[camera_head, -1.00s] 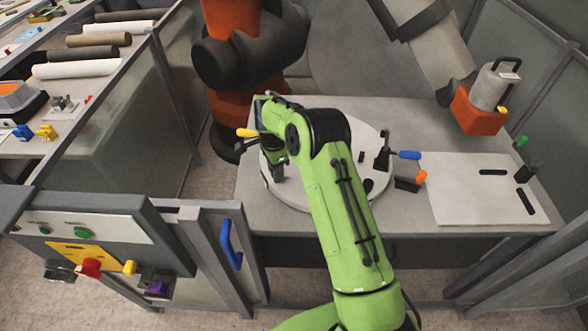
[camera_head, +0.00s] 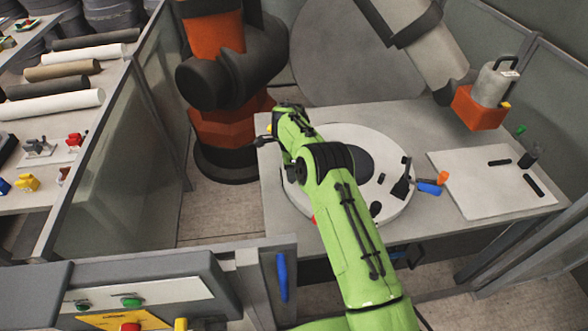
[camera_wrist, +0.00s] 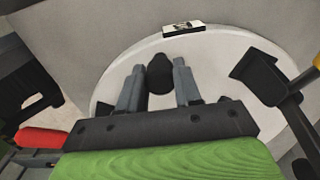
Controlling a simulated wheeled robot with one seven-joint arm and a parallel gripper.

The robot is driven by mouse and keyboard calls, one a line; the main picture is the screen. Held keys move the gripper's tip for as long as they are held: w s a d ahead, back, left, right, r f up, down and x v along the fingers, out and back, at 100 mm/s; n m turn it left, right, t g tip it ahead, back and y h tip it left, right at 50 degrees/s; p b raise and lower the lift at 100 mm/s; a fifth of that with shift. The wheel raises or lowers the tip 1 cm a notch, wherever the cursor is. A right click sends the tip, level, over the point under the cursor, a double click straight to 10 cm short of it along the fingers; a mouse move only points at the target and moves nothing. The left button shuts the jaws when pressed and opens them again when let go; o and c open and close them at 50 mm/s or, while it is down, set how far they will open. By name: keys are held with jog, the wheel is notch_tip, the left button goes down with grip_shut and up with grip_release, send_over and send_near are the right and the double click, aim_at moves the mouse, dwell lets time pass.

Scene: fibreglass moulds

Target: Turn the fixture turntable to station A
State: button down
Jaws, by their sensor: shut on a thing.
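The fixture turntable (camera_head: 345,212) is a pale round disc on the grey table, partly hidden by my green arm. In the wrist view its white face (camera_wrist: 220,50) fills the middle. My gripper (camera_wrist: 158,66) is over the disc, with its two grey fingers closed on a black upright knob (camera_wrist: 160,74). In the head view, my arm hides the fingers and knob. A black clamp with a blue handle (camera_head: 429,189) sits at the disc's right edge, close to an orange-tipped part (camera_head: 443,176). A red handle (camera_wrist: 40,138) shows at left in the wrist view. No station letter is readable.
A white board (camera_head: 480,190) with black slots lies right of the disc. A grey tool with an orange base (camera_head: 480,108) hangs behind it. A large orange and black robot arm (camera_head: 225,75) stands behind left. A fence and control box (camera_head: 140,290) are at front left.

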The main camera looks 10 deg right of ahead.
jog(key=shift+w+a+r, duration=0.1)
jog(key=shift+a, duration=0.15)
jog(key=c, duration=1.2)
grip_release()
jog(key=o, duration=0.4)
jog(key=shift+w+a, duration=0.1)
jog(key=shift+r, duration=0.35)
notch_tip(320, 180, up, 15)
jog(key=p, duration=0.3)
jog(key=shift+f, duration=0.15)
